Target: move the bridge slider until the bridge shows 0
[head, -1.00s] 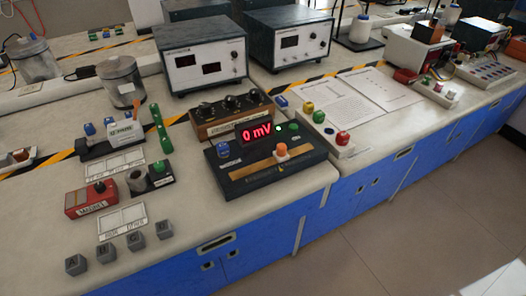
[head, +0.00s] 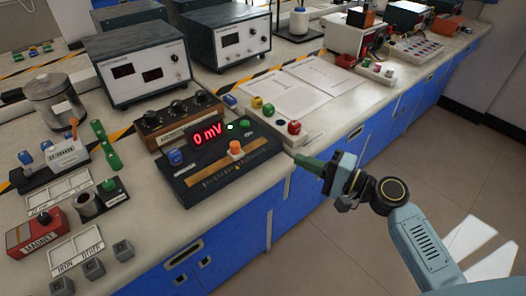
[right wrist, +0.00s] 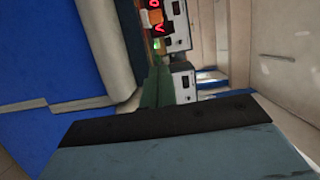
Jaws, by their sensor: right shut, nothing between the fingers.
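The bridge is a dark box (head: 189,188) with a brass-coloured strip along its top. An orange slider knob (head: 235,148) stands on the strip, right of its middle. Its red display (head: 207,134) reads 0 mV, and a small green light (head: 230,127) glows beside it. My right gripper (head: 306,162) has green fingers that are shut and empty. It is off to the right of the bridge, near the bench's front edge, apart from the knob. In the right wrist view the green fingers (right wrist: 160,85) point towards part of the bridge with the orange knob (right wrist: 155,17). My left gripper is not in view.
A box with several black dials (head: 178,118) stands behind the bridge. A white block with coloured knobs (head: 293,128) lies to its right, with papers (head: 279,96) behind. A red magnet box (head: 36,233) and small grey blocks (head: 93,268) are at the left.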

